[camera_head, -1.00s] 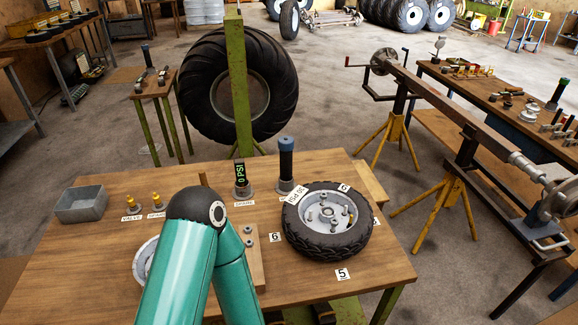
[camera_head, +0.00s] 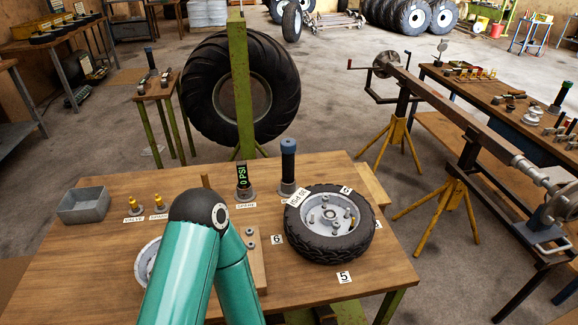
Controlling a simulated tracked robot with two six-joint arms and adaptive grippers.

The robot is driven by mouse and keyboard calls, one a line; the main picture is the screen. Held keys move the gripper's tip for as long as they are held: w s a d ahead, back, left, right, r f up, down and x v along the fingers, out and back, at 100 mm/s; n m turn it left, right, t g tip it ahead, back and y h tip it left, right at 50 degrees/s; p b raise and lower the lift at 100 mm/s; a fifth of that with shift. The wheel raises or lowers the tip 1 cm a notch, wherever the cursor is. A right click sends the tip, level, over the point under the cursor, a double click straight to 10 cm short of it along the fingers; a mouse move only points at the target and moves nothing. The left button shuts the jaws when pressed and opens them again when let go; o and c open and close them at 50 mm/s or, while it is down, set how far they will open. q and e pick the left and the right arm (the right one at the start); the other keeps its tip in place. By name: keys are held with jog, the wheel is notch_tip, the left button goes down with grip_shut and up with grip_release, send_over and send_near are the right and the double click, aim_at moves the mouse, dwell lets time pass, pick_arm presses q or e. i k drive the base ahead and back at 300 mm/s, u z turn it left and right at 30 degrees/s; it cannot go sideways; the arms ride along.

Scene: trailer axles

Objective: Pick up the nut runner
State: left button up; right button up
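A black upright tool with a blue top (camera_head: 288,168) stands in a grey base at the back of the wooden table. It may be the nut runner; no label I can read names it so. A shorter black gauge reading "0 PSI" (camera_head: 243,178) stands to its left. My teal arm reaches over the front of the table and covers part of a second wheel or rim (camera_head: 147,262). Neither of my grippers is in view.
A grey bin (camera_head: 84,207) and brass valve parts (camera_head: 134,206) are at the table's left. A green post (camera_head: 240,90) and large tire (camera_head: 205,105) stand behind it. An axle (camera_head: 455,112) on yellow stands is at the right.

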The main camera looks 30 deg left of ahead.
aim_at(288, 146)
jog(key=z, duration=1.55)
jog(key=i, duration=0.1)
jog(key=u, duration=3.1)
jog(key=k, duration=1.35)
jog(key=u, duration=0.2)
jog(key=i, duration=0.95)
jog(key=z, duration=0.05)
